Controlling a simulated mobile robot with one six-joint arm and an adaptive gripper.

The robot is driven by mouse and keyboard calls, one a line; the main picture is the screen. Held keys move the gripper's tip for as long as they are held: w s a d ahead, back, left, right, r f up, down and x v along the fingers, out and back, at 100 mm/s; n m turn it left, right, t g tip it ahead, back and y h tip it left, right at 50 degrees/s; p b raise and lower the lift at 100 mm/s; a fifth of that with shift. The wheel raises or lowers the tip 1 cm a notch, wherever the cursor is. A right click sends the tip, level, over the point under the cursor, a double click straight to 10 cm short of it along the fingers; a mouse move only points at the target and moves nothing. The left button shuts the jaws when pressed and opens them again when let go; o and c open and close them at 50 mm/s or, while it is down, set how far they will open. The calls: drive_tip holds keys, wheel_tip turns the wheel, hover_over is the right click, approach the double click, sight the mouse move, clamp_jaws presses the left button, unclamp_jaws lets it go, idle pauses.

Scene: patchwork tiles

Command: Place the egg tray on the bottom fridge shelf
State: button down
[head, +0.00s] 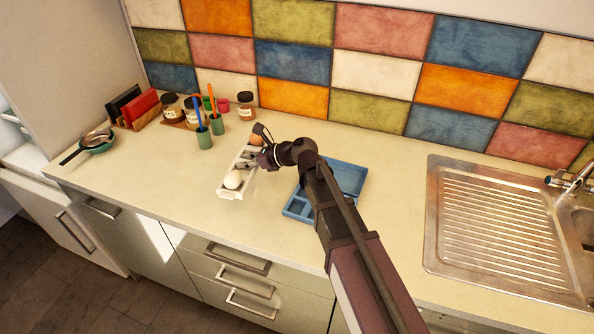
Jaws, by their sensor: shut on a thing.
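The egg tray (232,193) is a narrow white tray on the counter, left of the picture's middle. A pale egg (233,179) sits in its near end and a brown egg (257,139) shows at its far end. My gripper (250,163) is at the tray's middle and shut on it. The fingertips are small and partly hidden by my wrist. I cannot tell whether the tray is lifted off the counter. At the far left edge, a pale opening with shelf-like edges (8,116) may be the fridge; its bottom shelf cannot be made out.
A blue compartment tray (346,178) lies under and beside my arm. Jars (171,106), cups with utensils (204,138) and a small pan (98,143) stand at the back left. A metal sink (495,230) is at right. The counter left of the egg tray is clear.

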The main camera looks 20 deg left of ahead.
drive_tip(key=shift+s+a, duration=0.1)
drive_tip(key=shift+a, duration=0.05)
drive_tip(key=shift+m+t, duration=0.5)
drive_tip(key=shift+t, duration=0.1)
drive_tip(key=s+d+f+b, duration=0.1)
drive_tip(key=d, duration=0.4)
drive_tip(key=s+d+f+b, duration=0.1)
drive_tip(key=d+f+b, duration=0.1)
drive_tip(key=d, duration=0.2)
drive_tip(key=s+d+f+b, duration=0.1)
drive_tip(key=d, duration=0.4)
drive_tip(key=shift+s+d+f, duration=0.15)
drive_tip(key=shift+s+d, duration=0.2)
drive_tip(key=shift+s, duration=0.05)
drive_tip(key=shift+w, duration=0.1)
drive_tip(key=b, duration=0.2)
hover_over(289, 173)
drive_tip(key=shift+f, duration=0.7)
